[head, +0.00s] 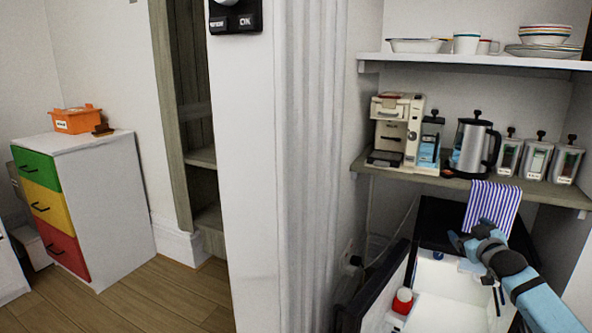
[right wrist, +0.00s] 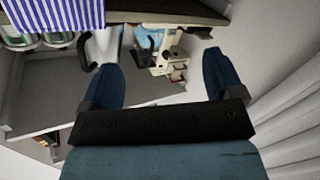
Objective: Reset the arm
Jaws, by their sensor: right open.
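My right gripper (head: 468,236) is in the lower right of the head view, at the end of my blue arm. It is in front of the black cabinet or small fridge (head: 436,213), below the counter shelf. In the right wrist view my right gripper (right wrist: 160,78) shows its two blue fingers wide apart with nothing between them. A blue-and-white striped towel (head: 492,207) hangs from the shelf edge just above the gripper in the head view. Whether they touch I cannot tell. My left gripper is not in view.
The fridge door (head: 376,290) stands open; a red-and-white container (head: 402,300) is by it. The counter shelf (head: 455,187) holds a coffee machine (head: 396,130), a kettle (head: 474,148) and canisters. A coloured drawer unit (head: 105,195) stands left. The wooden floor (head: 165,290) is clear.

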